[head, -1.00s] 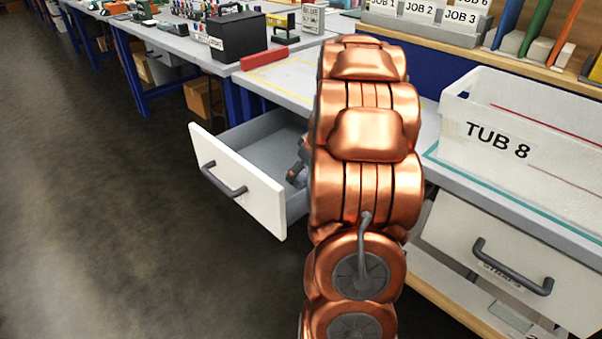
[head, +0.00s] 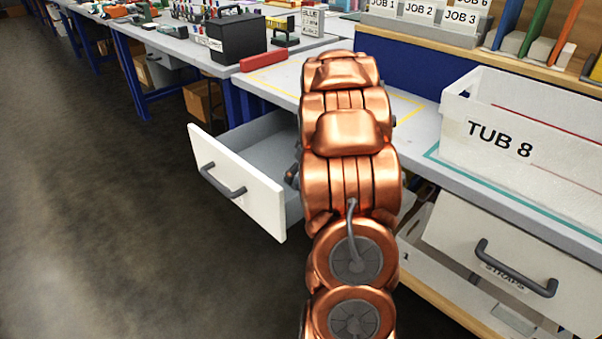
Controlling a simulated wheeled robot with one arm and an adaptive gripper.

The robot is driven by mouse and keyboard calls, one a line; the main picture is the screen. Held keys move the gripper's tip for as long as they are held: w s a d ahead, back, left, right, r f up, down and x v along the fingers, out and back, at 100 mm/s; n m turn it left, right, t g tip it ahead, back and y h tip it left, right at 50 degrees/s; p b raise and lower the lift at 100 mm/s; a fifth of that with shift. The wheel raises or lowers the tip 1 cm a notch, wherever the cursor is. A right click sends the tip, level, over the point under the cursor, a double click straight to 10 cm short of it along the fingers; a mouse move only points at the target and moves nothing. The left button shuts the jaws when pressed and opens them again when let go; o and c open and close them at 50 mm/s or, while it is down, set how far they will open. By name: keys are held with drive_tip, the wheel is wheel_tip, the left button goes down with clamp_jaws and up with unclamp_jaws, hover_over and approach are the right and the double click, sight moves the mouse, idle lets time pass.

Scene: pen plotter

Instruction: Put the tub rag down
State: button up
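My copper arm fills the middle of the head view and hides most of what lies behind it. Only a small dark part beside the arm, at the open drawer (head: 235,187), may belong to my gripper; its fingers are hidden. I cannot see whether it is open or shut. The tub rag is not visible in the head view. The white tub marked TUB 8 (head: 482,160) stands upright on the bench at the right.
The open drawer sticks out left of my arm, and its visible inside looks empty. A drawer marked STRAPS (head: 515,265) is below the tub. A yellow-outlined bench area (head: 285,78) is partly clear. A red block (head: 263,61) and black box (head: 237,38) stand beyond.

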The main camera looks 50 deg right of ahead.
drive_tip(key=shift+f, duration=0.15)
drive_tip(key=o, duration=0.7)
drive_tip(key=p+v, duration=0.1)
drive_tip(key=v, duration=0.6)
drive_tip(key=shift+s+r, duration=0.1)
drive_tip(key=shift+r, duration=0.3)
drive_tip(key=shift+a, duration=0.1)
